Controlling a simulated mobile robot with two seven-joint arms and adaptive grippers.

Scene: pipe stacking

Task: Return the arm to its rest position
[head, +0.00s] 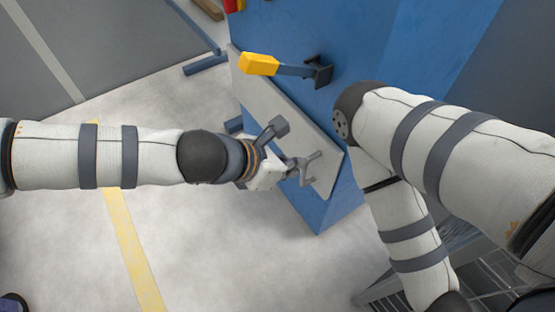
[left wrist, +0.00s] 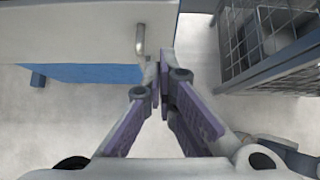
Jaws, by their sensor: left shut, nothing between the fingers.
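My left arm reaches in from the left in the head view. Its gripper (head: 312,168) is in front of the light grey ledge of a blue cabinet and looks empty. In the left wrist view the gripper's fingers (left wrist: 165,62) come together at the tips, with nothing between them. A small metal handle (left wrist: 140,40) on a pale panel is just beyond the fingertips, and I cannot tell whether they touch it. My right arm is folded on the right of the head view, and its gripper is outside the frame.
The blue cabinet (head: 365,45) carries a lever with a yellow grip (head: 259,64) above the grey ledge (head: 265,92). A wire-mesh cart or cage (left wrist: 265,50) stands at the right in the left wrist view. The pale floor (head: 215,235) below my left arm is clear.

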